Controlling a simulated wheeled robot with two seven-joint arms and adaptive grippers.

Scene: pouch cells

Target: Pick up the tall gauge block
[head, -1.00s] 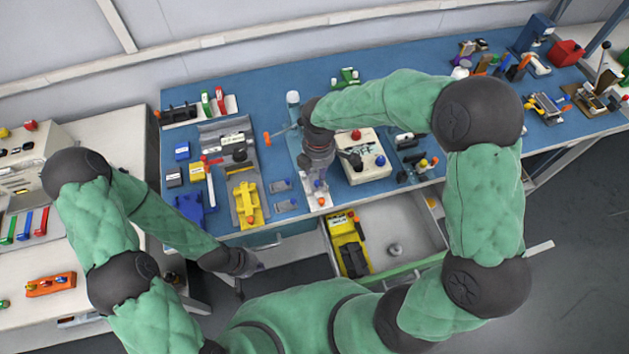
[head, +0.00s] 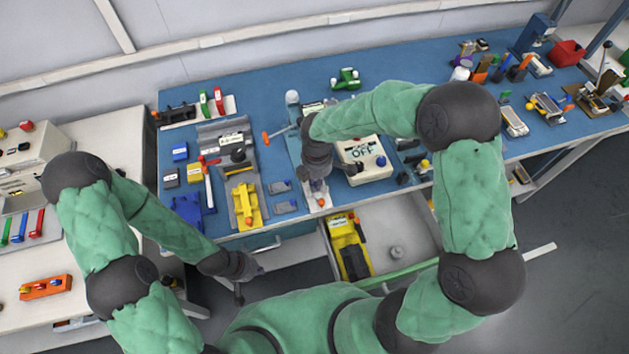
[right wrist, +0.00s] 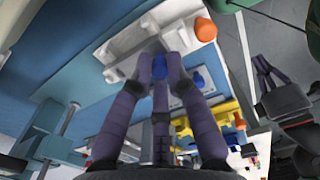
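I cannot make out with certainty which piece is the tall gauge block. My right gripper (head: 318,184) points down over a narrow pale fixture (head: 318,202) at the table's front edge. An orange knob (right wrist: 206,29) stands beside the fingers. My left gripper (head: 250,280) hangs in front of the table, open and empty; it also shows in the right wrist view (right wrist: 262,68).
A white box marked OFF (head: 376,171) stands right of the fixture. A yellow device (head: 246,203) and small grey pieces (head: 281,187) lie to its left.

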